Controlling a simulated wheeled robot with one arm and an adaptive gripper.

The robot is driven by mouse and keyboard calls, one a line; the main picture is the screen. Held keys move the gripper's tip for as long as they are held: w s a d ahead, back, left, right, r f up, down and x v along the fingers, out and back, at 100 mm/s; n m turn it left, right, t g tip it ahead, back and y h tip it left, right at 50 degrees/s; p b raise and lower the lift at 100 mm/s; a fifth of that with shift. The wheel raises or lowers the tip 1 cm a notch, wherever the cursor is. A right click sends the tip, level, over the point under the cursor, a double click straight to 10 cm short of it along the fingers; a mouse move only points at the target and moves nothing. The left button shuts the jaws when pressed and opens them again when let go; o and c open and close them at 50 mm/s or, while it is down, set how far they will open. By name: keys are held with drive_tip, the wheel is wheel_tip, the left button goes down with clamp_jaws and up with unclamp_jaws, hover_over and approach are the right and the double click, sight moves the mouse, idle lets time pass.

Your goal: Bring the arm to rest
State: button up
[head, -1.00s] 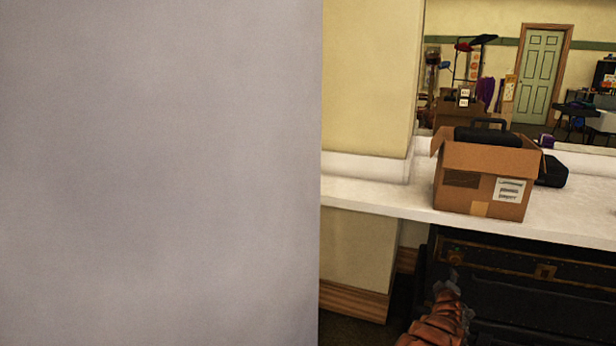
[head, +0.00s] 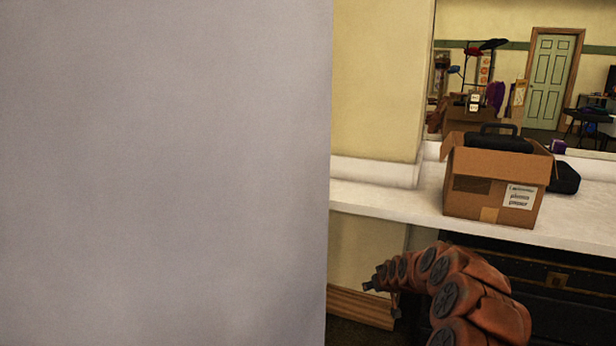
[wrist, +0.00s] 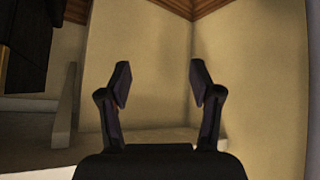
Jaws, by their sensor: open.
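My gripper (wrist: 160,84) is open and empty in the wrist view, with its two dark fingers apart. Beyond it in that view are cream wall faces and brown wood trim. In the head view my orange-brown arm curves up from the bottom and bends left. The small dark gripper (head: 382,284) at its end is left of the arm, below the white counter and in front of the cream wall.
A large grey surface (head: 160,170) fills the left half of the head view. An open cardboard box (head: 485,200) with a black case (head: 498,143) in it stands on the white counter (head: 385,203). A dark trunk (head: 570,290) is below the counter.

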drive_tip(key=s+a+r+g+y, duration=0.15)
drive_tip(key=s+a+r, duration=0.25)
drive_tip(key=s, duration=0.4)
drive_tip(key=s+a+r+g, duration=0.2)
drive_tip(key=s+a+r, duration=0.15)
drive_tip(key=s, duration=0.45)
drive_tip(key=s+a+r+g, duration=0.2)
drive_tip(key=s+a+r, duration=0.15)
drive_tip(key=s, duration=0.35)
drive_tip(key=s+d+r+m+g+h, duration=0.1)
drive_tip(key=s+d+g, duration=0.1)
drive_tip(key=s, duration=1.1)
drive_tip(key=s+d+r+m+g+h, duration=0.1)
drive_tip(key=s+d+g, duration=0.15)
drive_tip(key=s, duration=0.95)
drive_tip(key=s+d+r+m+g+h, duration=0.1)
drive_tip(key=s+d+r, duration=0.15)
drive_tip(key=s, duration=1.05)
wheel_tip(320, 180, up, 25)
drive_tip(key=s+p, duration=0.1)
drive_tip(key=p, duration=2.3)
drive_tip(key=shift+f, duration=0.15)
drive_tip(key=shift+s+d+y, duration=0.1)
drive_tip(key=shift+y, duration=0.15)
drive_tip(key=shift+c, duration=0.2)
